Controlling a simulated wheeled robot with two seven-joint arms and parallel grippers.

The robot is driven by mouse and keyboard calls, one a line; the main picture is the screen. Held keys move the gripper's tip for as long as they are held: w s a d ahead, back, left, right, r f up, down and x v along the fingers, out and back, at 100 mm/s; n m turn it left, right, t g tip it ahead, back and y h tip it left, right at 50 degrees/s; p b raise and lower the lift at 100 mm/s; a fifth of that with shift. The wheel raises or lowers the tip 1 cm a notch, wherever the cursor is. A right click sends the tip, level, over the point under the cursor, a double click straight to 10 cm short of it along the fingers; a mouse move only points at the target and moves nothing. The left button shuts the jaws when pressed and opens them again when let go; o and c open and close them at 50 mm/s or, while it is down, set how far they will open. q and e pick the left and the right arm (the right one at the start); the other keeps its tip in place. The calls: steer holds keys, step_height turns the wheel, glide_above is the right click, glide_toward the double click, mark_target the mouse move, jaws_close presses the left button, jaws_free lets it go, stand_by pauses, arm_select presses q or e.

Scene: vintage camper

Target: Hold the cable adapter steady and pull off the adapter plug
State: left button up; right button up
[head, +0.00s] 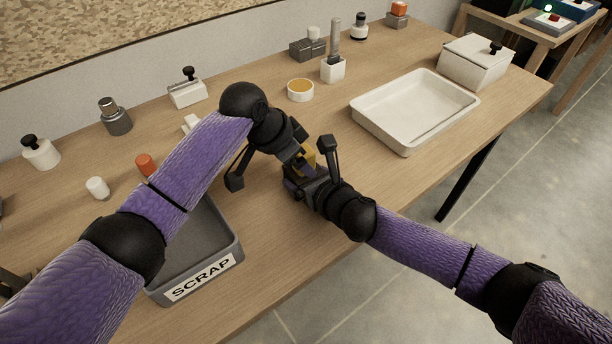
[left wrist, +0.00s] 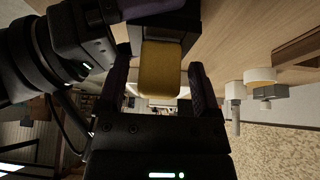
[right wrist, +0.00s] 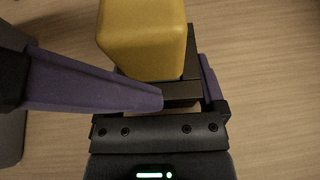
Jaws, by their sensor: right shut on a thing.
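The yellow adapter plug (head: 308,157) sits joined to the dark block of the cable adapter (right wrist: 182,94). The plug also shows in the left wrist view (left wrist: 160,70) and the right wrist view (right wrist: 145,38). My right gripper (head: 302,178) is shut on the dark adapter block, above the front of the table. My left gripper (left wrist: 162,88) reaches in from the other side. Its fingers stand either side of the yellow plug with visible gaps, so it is open. In the right wrist view a purple finger crosses in front of the plug's lower left. The head view hides most fingertips.
A grey bin marked SCRAP (head: 228,244) stands at the table's front left. A white tray (head: 462,98) and a lidded white box (head: 470,68) are at the right. Several small parts line the back, with a yellow-topped round dish (head: 300,94) behind the grippers.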

arm_select(q)
jaws_close()
steer(key=shift+r, duration=0.15)
steer(key=shift+r, duration=1.35)
steer(key=shift+r, duration=2)
arm_select(e)
steer(key=o, duration=1.2)
